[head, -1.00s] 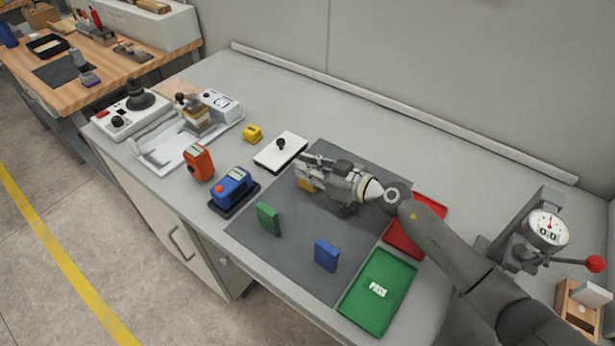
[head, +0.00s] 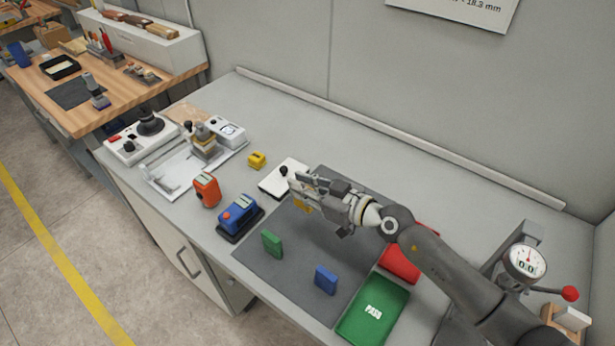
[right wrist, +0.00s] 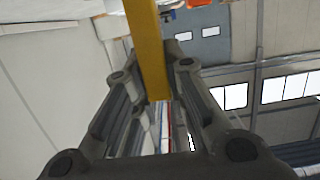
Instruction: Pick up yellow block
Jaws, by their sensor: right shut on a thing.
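My right gripper (head: 298,188) is shut on the yellow block (head: 303,208), which shows just under the fingers. It holds the block above the dark grey mat (head: 335,233), close to the white plate with a black knob (head: 275,185). In the right wrist view the yellow block (right wrist: 148,50) stands as a long bar between the fingers of the right gripper (right wrist: 150,85). Most of the block is hidden by the fingers in the head view. My left gripper is not in view.
A green block (head: 271,244) and a blue block (head: 325,280) stand on the mat. A red tray (head: 400,265) and green tray (head: 375,312) lie at right. Blue (head: 237,215) and orange (head: 206,190) devices stand left; a dial gauge stand (head: 525,262) is at right.

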